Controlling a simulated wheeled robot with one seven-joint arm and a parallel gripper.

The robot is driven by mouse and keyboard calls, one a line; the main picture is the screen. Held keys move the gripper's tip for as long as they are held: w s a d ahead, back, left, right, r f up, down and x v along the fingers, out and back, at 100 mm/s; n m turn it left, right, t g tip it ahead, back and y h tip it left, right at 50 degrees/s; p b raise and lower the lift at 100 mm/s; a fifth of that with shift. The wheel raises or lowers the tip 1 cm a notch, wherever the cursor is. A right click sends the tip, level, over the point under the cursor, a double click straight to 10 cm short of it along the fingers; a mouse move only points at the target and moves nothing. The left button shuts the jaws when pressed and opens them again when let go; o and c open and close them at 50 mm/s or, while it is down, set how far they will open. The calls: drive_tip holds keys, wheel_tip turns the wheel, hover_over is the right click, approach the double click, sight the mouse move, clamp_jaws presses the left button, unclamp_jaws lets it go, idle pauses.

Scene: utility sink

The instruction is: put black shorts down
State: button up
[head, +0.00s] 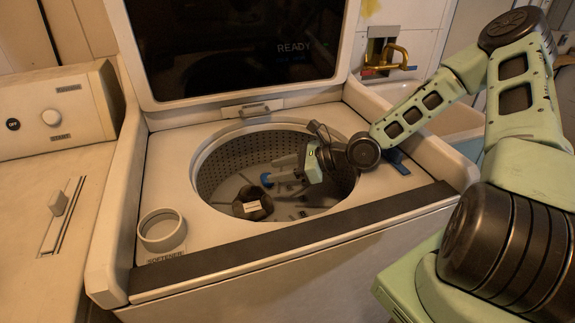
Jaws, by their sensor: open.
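The black shorts (252,203) appear as a dark folded bundle with a white label, low in the round washer drum (222,172) toward its front left. My gripper (274,182) reaches into the drum from the right, with its fingers pointing left. It is open. A blue fingertip shows just above and to the right of the bundle. The gripper looks apart from the shorts, though the small gap is hard to judge. The far finger is hard to make out.
The washer's lid (240,45) stands open behind the drum. A round softener cup (162,231) sits at the front left of the top. A control panel (50,117) is at the left. A brass tap (388,57) is at the back right. The drum rim surrounds my gripper.

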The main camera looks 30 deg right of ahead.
drive_tip(key=shift+v, duration=1)
